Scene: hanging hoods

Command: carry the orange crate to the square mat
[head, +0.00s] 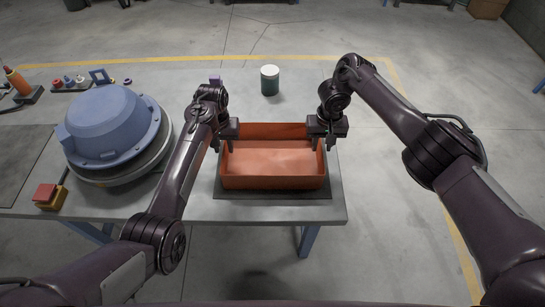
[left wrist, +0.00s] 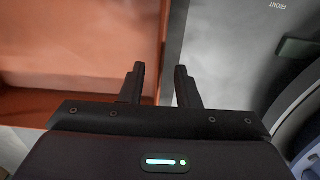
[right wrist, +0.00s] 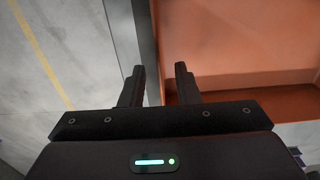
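The orange crate (head: 272,182) is an open, empty box at the right part of the table. It sits on a dark flat mat (head: 272,194), whose edge shows in front. Another dark grey mat (head: 20,165) lies at the table's left end, partly cut off; I cannot tell which is the square one. My left gripper (head: 222,146) is at the crate's left wall and my right gripper (head: 323,143) at its right wall. In the left wrist view the fingers (left wrist: 160,85) are apart, with the wall between them. In the right wrist view the fingers (right wrist: 160,85) are likewise apart around the wall.
A large blue dome-shaped part (head: 110,125) on a round grey base stands left of my left arm. A dark green jar with a white lid (head: 270,80) stands behind the crate.

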